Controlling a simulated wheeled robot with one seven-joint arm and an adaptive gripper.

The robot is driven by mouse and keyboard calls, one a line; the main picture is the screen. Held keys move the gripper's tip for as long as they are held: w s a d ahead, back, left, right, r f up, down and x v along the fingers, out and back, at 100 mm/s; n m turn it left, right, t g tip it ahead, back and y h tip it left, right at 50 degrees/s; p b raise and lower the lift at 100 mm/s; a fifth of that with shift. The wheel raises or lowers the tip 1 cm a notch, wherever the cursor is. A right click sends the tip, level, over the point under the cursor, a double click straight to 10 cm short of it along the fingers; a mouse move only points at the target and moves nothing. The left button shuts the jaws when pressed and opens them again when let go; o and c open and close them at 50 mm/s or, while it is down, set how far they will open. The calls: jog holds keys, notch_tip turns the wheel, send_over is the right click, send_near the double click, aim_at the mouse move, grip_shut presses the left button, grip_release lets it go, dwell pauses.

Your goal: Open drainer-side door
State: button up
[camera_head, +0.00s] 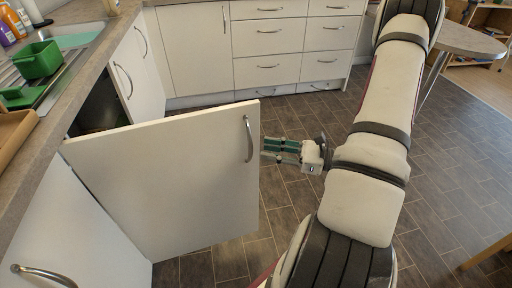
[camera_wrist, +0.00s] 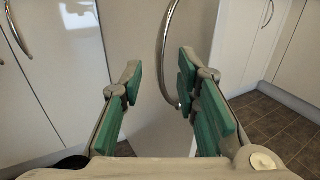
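The white cabinet door (camera_head: 165,185) below the drainer stands swung well out from the counter, with a dark cabinet opening (camera_head: 98,105) behind it. Its curved metal handle (camera_head: 249,139) is near the free edge. My gripper (camera_head: 266,150) is at that free edge, just right of the handle. In the wrist view my gripper (camera_wrist: 160,85) is open, its green-padded fingers apart. The handle (camera_wrist: 166,55) shows between them, closer to the right finger, which hides part of it. Contact with the handle cannot be told.
The drainer (camera_head: 45,92) on the counter holds green containers (camera_head: 38,60). Another white door (camera_head: 50,235) is nearer, and one (camera_head: 137,72) is beyond the opening. White drawers (camera_head: 268,50) stand at the back. Tiled floor (camera_head: 440,190) is clear at right.

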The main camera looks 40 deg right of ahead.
jog(key=v, duration=0.5)
jog(key=shift+s+d, duration=0.2)
jog(key=shift+s, duration=0.1)
jog(key=a+r+n+g+y, duration=0.3)
jog(key=a+r+n+g, duration=1.05)
jog(key=a, duration=0.35)
jog(key=s+a+r+n+g+h, duration=0.2)
jog(key=s+a+n+h, duration=0.2)
jog(key=s+n+h, duration=0.2)
jog(key=s+a+r+n+g+h, duration=0.1)
jog(key=s+a+r+n+h, duration=0.2)
jog(key=s+n+h, duration=0.3)
notch_tip(320, 180, up, 22)
jog(key=s+n+t+h+p, duration=0.1)
jog(key=t+p, duration=0.5)
jog(key=p, duration=1.3)
jog(key=shift+s+d+f+n, duration=0.25)
jog(key=shift+s+d+n, duration=0.3)
jog(key=shift+n, duration=0.7)
